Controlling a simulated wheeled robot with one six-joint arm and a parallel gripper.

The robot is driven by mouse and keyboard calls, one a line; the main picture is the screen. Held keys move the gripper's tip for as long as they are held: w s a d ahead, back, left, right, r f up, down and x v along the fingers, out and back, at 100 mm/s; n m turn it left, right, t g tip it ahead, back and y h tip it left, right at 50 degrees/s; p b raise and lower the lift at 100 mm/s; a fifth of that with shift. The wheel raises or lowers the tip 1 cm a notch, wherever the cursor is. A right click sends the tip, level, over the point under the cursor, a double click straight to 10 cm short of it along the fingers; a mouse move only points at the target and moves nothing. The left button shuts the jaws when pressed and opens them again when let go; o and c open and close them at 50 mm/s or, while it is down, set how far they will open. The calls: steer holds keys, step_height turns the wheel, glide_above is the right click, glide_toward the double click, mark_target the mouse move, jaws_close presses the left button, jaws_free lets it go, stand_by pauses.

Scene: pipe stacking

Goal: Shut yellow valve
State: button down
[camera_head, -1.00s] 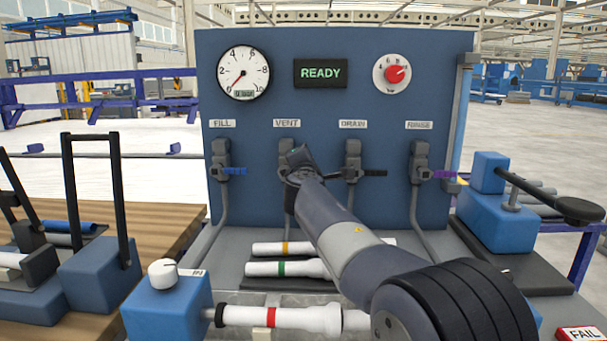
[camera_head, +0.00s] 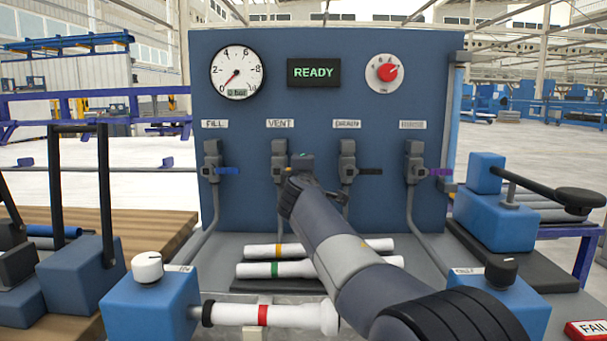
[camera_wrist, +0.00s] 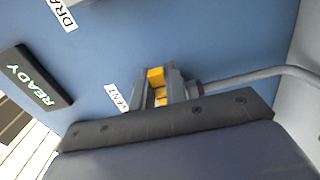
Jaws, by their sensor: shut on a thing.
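The yellow valve is the one under the VENT label on the blue panel. Its grey body (camera_head: 279,160) shows in the head view, but its handle is hidden by my gripper there. In the wrist view the yellow handle (camera_wrist: 156,77) sits between the two grey fingers of my gripper (camera_wrist: 160,88). My gripper is shut on this handle. In the head view my gripper (camera_head: 302,164) is at the panel, just right of the VENT valve body.
The blue-handled FILL valve (camera_head: 213,168) is to the left. The black-handled DRAIN valve (camera_head: 347,162) is close on the right, and the purple-handled valve (camera_head: 414,168) is farther right. White pipes (camera_head: 274,269) lie below my arm. The display (camera_head: 314,72) reads READY.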

steer(key=shift+f, duration=0.1)
steer(key=c, duration=1.4)
jaws_free()
steer(key=shift+c, duration=0.2)
steer(key=s+b, duration=0.1)
steer(key=s, duration=0.9)
steer(key=shift+s+a+b, duration=0.2)
steer(key=shift+s+b, duration=0.2)
steer(key=shift+w, duration=0.15)
steer(key=w+p, duration=0.1)
steer(key=w, duration=0.4)
steer(key=w+p, duration=0.1)
steer(key=w, duration=0.4)
steer(key=shift+w+d, duration=0.2)
steer(key=shift+w, duration=0.1)
